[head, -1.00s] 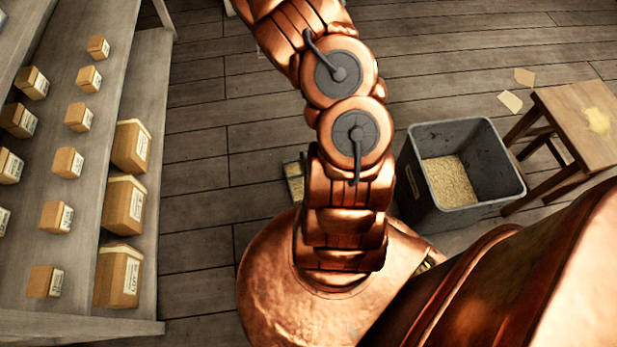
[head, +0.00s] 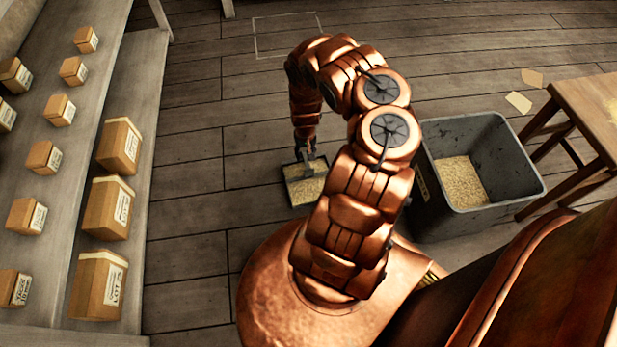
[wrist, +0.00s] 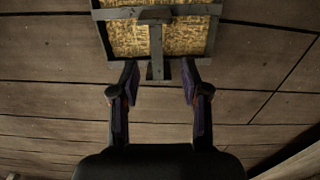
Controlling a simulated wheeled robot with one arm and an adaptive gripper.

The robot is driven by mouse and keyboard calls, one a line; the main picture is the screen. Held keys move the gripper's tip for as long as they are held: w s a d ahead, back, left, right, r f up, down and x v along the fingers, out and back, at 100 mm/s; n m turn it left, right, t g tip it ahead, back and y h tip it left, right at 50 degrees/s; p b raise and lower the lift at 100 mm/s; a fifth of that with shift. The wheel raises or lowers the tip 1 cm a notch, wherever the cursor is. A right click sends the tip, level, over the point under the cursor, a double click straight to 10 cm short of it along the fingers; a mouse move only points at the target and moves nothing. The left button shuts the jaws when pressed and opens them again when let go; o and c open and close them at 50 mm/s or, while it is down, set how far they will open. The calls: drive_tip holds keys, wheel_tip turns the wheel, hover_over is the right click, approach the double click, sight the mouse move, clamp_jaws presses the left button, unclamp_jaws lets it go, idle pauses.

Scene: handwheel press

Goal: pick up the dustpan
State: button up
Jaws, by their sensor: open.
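The dustpan (head: 303,188) lies on the plank floor, a dark shallow pan with straw-coloured shavings in it. In the wrist view the dustpan (wrist: 103,40) is at the top, with its short dark handle (wrist: 158,68) pointing toward my gripper. My gripper (wrist: 158,78) is open, with one finger on each side of the handle and a gap on both sides. In the head view my gripper (head: 305,157) is low over the dustpan's far side and partly covers it. Whether the fingers touch the pan's edge I cannot tell.
A grey bin (head: 478,212) with shavings inside stands to the right, beside a wooden stool (head: 592,118). Shelves (head: 150,90) with several cardboard boxes run along the left. Paper scraps (head: 519,102) lie near the stool. Floor between shelves and dustpan is clear.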

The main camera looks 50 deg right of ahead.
sight(307, 162)
drive_tip(key=shift+s+d+f+b, duration=0.1)
drive_tip(key=shift+f+b, duration=1.3)
drive_tip(key=shift+f, duration=0.45)
drive_tip(key=shift+s+f+b, duration=0.1)
drive_tip(key=shift+f+b, duration=1.3)
drive_tip(key=shift+f, duration=0.45)
drive_tip(key=shift+r, duration=0.1)
drive_tip(key=shift+c, duration=0.3)
clamp_jaws()
